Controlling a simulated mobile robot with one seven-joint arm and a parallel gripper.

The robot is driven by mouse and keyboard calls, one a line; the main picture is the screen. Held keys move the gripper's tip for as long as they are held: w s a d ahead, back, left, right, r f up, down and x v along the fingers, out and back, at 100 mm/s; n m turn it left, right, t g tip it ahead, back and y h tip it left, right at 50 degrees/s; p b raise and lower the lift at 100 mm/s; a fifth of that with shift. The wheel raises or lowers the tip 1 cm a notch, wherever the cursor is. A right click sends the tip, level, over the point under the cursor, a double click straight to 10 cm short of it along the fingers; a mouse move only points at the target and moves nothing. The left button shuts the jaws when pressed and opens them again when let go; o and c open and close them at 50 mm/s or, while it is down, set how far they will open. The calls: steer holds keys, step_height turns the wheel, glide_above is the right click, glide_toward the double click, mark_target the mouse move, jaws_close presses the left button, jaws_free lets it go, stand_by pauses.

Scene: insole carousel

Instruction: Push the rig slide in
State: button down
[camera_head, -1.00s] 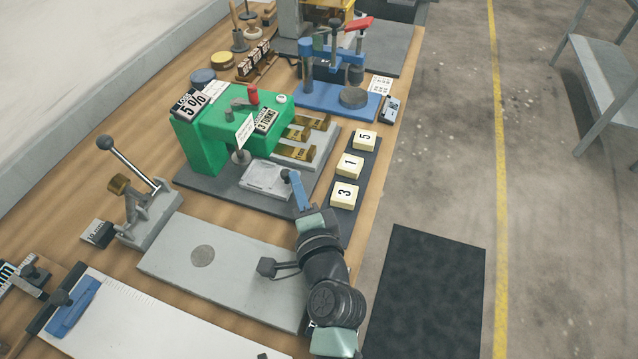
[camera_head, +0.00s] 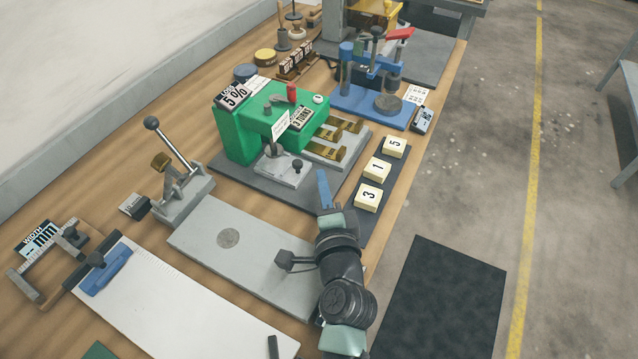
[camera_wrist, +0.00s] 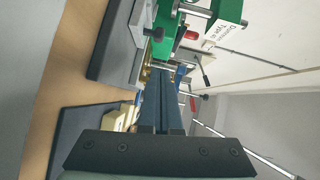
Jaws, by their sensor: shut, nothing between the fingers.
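The rig slide (camera_head: 274,173) is a flat light-grey plate with a dark round knob (camera_head: 297,165) on a short post. It lies on the dark base under the front of the green rig (camera_head: 243,137), its inner end below the rig's vertical rod. My gripper (camera_head: 322,175) has its blue fingers together and empty, to the right of the knob, with a visible gap. In the wrist view the shut fingers (camera_wrist: 158,78) point towards the rig, and the slide's plate (camera_wrist: 141,22) and knob (camera_wrist: 157,34) show above them.
Cream blocks numbered 5, 1 and 3 (camera_head: 368,197) stand on a dark strip close to my gripper's right. Brass pieces (camera_head: 326,148) lie on the rig's grey bed. A blue press (camera_head: 366,105) stands behind. A grey plate (camera_head: 205,240) with a lever clamp lies in front.

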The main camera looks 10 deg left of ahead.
steer(key=b+v, duration=0.1)
steer(key=v, duration=0.8)
steer(key=shift+s+f, duration=0.1)
steer(key=shift+s, duration=0.1)
steer(key=w+r+n+t+p, duration=0.2)
steer(key=r+n, duration=0.1)
steer(key=r, duration=0.8)
steer(key=w+d+r+n+t+p, duration=0.1)
steer(key=r+n+p, duration=0.15)
steer(key=r, duration=0.75)
steer(key=w+r+n+t+p, duration=0.15)
steer(key=r+n, duration=0.25)
steer(key=r, duration=0.7)
steer(key=s+d+r+n+t+h+p, duration=0.1)
steer(key=s+r, duration=0.4)
steer(key=r, duration=0.8)
steer(key=s+d+r+n+t+h+p, duration=0.1)
steer(key=s+r+t+h, duration=0.3)
steer(key=r, duration=1)
steer(key=shift+s+d+r+n+t+p, duration=0.15)
steer(key=shift+s+r+n+t+p, duration=0.1)
steer(key=shift+s+n+t+p, duration=0.65)
steer(key=shift+w, duration=0.25)
